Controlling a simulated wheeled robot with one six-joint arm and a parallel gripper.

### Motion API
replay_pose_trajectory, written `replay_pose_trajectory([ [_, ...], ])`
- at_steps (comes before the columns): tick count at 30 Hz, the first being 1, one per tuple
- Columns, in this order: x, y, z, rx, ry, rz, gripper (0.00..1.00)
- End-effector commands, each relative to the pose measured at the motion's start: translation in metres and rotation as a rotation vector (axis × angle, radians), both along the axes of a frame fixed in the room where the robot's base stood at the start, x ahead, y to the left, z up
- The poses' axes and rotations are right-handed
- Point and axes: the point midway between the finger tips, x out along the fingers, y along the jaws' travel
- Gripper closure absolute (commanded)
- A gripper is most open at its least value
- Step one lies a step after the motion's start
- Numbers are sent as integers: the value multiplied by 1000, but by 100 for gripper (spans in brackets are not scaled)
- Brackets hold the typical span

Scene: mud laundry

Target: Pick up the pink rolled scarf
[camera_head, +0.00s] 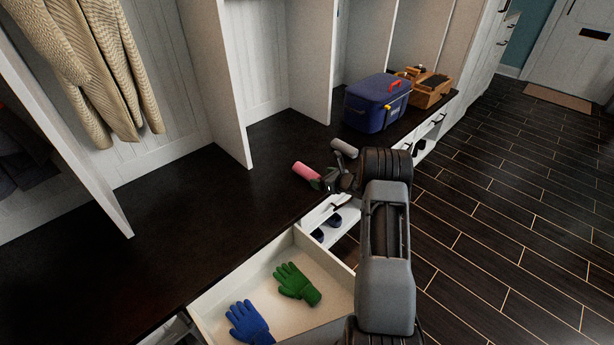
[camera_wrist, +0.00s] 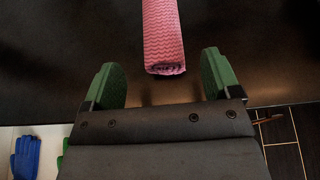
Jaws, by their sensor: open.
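The pink rolled scarf (camera_head: 307,171) lies on the dark bench top, near its front edge. In the wrist view the scarf (camera_wrist: 163,38) lies lengthwise ahead of my gripper, with its rolled end toward me. My gripper (camera_wrist: 164,84) is open, with a green pad on each side. The scarf's near end is between and just ahead of the fingertips, with a gap on both sides and no visible contact. In the head view my gripper (camera_head: 326,182) is beside the scarf's right end, partly hidden by my own arm.
A grey roll (camera_head: 344,148) lies just behind the scarf. A blue cooler (camera_head: 376,103) and a wooden crate (camera_head: 428,88) stand further along the bench. An open drawer (camera_head: 325,263) below holds a green glove (camera_head: 297,284) and a blue glove (camera_head: 249,324). The bench left of the scarf is clear.

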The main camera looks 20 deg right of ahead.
Motion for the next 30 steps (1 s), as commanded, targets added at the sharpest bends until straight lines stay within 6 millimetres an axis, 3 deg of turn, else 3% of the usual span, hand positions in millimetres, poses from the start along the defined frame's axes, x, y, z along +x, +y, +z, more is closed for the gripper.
replay_pose_trajectory([
  [9, 18, 8, -9, 0, 1, 0, 17],
  [19, 52, 22, -26, 0, 1, -1, 17],
  [30, 58, 24, -27, 1, 1, -3, 19],
])
